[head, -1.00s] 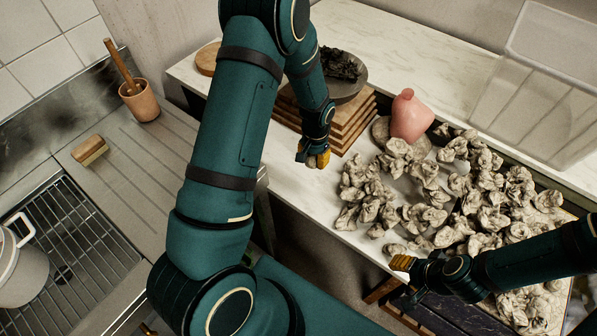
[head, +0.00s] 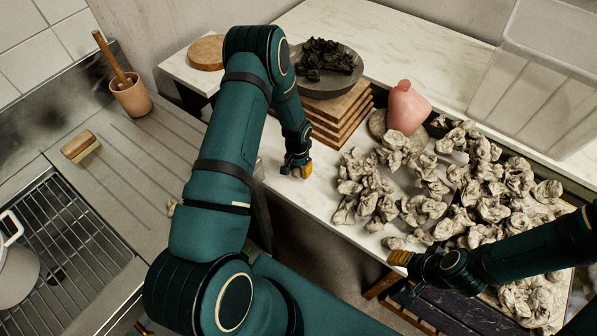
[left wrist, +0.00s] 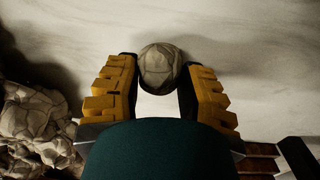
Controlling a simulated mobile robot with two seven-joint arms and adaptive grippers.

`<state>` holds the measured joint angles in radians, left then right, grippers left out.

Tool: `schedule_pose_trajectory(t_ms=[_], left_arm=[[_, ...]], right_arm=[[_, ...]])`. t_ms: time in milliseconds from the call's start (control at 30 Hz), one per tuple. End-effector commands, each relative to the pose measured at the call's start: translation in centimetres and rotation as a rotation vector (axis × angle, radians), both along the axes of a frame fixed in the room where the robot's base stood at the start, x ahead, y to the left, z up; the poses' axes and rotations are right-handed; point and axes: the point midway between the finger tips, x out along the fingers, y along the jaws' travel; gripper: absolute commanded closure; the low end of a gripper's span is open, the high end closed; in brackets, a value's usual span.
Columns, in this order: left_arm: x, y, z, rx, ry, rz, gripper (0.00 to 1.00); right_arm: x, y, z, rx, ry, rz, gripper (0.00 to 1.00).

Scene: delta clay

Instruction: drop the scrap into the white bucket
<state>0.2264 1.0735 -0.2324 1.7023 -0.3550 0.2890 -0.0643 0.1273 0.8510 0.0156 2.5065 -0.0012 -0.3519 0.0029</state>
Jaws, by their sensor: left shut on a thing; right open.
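The scrap is a rounded grey lump (left wrist: 160,68) between the fingers of my left gripper (left wrist: 160,85) in the left wrist view. My left gripper is shut on it, above the pale marble counter. In the head view my left gripper (head: 297,170) is at the counter's front edge, left of the clay lumps, and the scrap cannot be made out. The white bucket (head: 18,275) is cut off at the left edge, with its handle showing, on the sink grid. My right gripper (head: 400,259) is open, near the front of the clay pile.
Many grey clay lumps (head: 490,180) cover the right side. A pink bottle (head: 406,108), stacked boards (head: 345,125) and a dark bowl (head: 350,82) stand behind my left gripper. A brush (head: 79,146) and a terracotta cup (head: 131,97) stand on the mostly clear drainboard.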

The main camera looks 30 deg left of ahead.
Motion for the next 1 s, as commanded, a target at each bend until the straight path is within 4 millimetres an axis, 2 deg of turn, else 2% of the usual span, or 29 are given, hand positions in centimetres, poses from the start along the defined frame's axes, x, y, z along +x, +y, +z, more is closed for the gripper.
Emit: schedule_pose_trajectory(t_ms=[33,100,500,533,600,1000], left_arm=[[-0.1,0.0,-1.0,-0.001,0.002,0.000,0.97],[-0.1,0.0,-1.8,-0.001,0.001,0.000,0.97],[0.0,0.0,-2.2,0.000,0.000,-0.001,0.97],[0.0,0.0,-2.2,0.000,0.000,-0.001,0.54],[0.0,0.0,-2.1,0.000,0.001,0.000,0.35],[0.0,0.0,-1.6,0.000,0.001,0.000,0.35]], right_arm=[[0.0,0.0,-0.3,0.000,-0.001,0.000,0.53],[0.1,0.0,-0.5,0.000,-0.002,-0.001,0.53],[0.2,0.0,-0.8,0.000,-0.004,-0.001,0.53],[0.2,0.0,-0.8,0.000,-0.004,-0.001,0.53],[0.2,0.0,-0.7,0.000,-0.004,-0.001,0.53],[0.1,0.0,-0.3,0.000,-0.003,-0.001,0.53]])
